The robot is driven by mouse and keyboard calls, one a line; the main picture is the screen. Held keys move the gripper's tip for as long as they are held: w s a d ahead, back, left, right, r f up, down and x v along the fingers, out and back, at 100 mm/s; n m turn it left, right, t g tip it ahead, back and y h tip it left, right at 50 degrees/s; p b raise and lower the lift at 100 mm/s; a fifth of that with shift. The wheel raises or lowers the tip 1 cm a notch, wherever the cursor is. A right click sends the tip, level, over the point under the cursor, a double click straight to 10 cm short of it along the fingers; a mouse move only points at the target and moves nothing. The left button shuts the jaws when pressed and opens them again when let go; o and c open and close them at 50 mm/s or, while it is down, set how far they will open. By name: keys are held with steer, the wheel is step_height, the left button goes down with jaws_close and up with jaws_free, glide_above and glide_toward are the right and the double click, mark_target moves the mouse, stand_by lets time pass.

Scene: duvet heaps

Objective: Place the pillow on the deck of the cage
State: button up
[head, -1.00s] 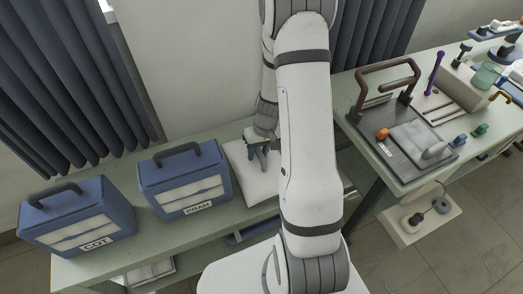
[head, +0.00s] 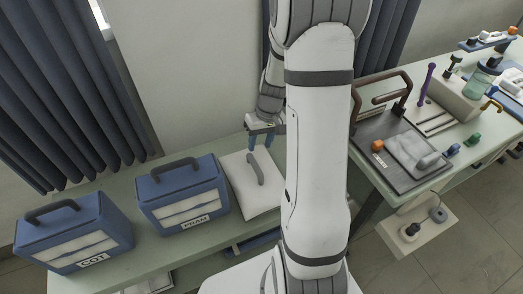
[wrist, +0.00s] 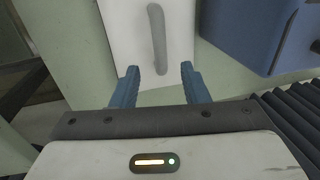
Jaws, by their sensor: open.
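A white, flat, pillow-like thing (head: 246,198) with a grey bar handle (head: 257,168) lies on the green bench, right of the blue boxes. I take it as the pillow. In the wrist view its white face (wrist: 120,35) and handle (wrist: 157,40) are ahead of the fingertips. My gripper (head: 261,146) is open and empty just behind and above the handle; its blue fingers also show in the wrist view (wrist: 158,72), apart from the handle. A dark board (head: 378,160) with a brown hoop handle stands on the right bench; I cannot tell if it is the cage.
Blue boxes labelled PRAM (head: 183,190) and COT (head: 72,231) stand left on the green bench (head: 150,255). The board holds a grey pad (head: 412,150) and an orange knob (head: 377,146). Small tools and a jar (head: 484,75) crowd the right bench. Curtains hang behind.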

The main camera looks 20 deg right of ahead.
steer(key=s+a+r+t+h, duration=0.1)
steer(key=s+a+r, duration=0.3)
steer(key=s+r, duration=0.4)
steer(key=s+a+r+t+h, duration=0.1)
steer(key=s+a+r, duration=0.4)
steer(key=s+r, duration=0.3)
steer(key=shift+a+r+t, duration=0.15)
steer(key=shift+r+t, duration=0.15)
steer(key=shift+r, duration=0.4)
steer(key=shift+c, duration=0.5)
